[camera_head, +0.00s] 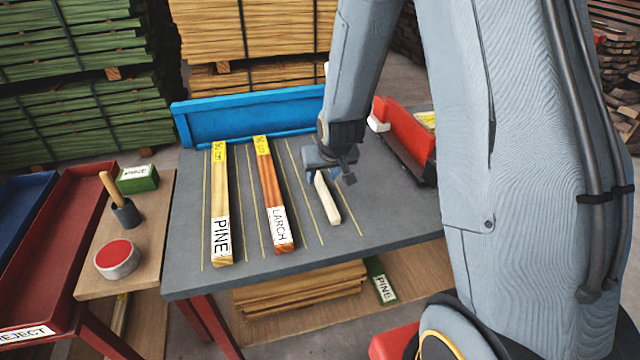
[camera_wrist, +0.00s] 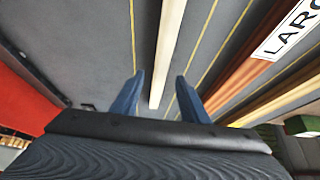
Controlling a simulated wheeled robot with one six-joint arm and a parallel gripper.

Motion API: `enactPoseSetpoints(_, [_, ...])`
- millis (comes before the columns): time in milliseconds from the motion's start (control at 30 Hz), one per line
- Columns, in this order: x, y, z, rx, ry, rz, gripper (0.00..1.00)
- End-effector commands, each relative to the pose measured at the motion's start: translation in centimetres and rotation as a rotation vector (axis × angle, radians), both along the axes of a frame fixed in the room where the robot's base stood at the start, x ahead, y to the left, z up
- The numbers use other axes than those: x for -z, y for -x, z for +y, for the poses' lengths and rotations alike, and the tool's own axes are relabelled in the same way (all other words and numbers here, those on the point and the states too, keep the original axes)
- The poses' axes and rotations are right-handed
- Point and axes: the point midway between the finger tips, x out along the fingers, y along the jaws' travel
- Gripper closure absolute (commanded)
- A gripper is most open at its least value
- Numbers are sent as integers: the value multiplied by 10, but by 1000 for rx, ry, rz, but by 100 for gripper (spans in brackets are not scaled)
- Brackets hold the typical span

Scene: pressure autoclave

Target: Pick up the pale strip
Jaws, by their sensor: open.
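The pale strip (camera_head: 328,200) lies on the grey tabletop (camera_head: 385,212), right of the LARCH strip, between thin yellow lines. It carries no label that I can see. Its far end is hidden behind my gripper (camera_head: 332,178) in the head view. In the wrist view the pale strip (camera_wrist: 168,45) runs from the top edge down to between the two blue fingers of my gripper (camera_wrist: 158,92). The fingers are open, one on each side of the strip's end, with gaps on both sides. I cannot tell how high they are above the table.
The LARCH strip (camera_head: 272,195) and the PINE strip (camera_head: 220,205) lie to the left. A blue rail (camera_head: 250,115) closes the table's back. A red piece (camera_head: 405,135) stands at the right. A side table holds a red-topped tin (camera_head: 116,260) and a dark cup (camera_head: 126,214).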

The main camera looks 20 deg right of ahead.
Motion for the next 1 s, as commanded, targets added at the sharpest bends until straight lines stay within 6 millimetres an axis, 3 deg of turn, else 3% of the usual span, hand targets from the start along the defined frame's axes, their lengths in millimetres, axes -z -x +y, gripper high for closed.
enactPoseSetpoints(300, [26,-13,0,0,0,1,59])
enactPoseSetpoints(567, [27,-15,0,0,0,-1,59])
enactPoseSetpoints(600, [27,-14,0,0,0,-1,61])
enactPoseSetpoints(833, [27,-14,0,0,0,0,100])
enactPoseSetpoints(1000, [27,-14,0,0,0,-1,100])
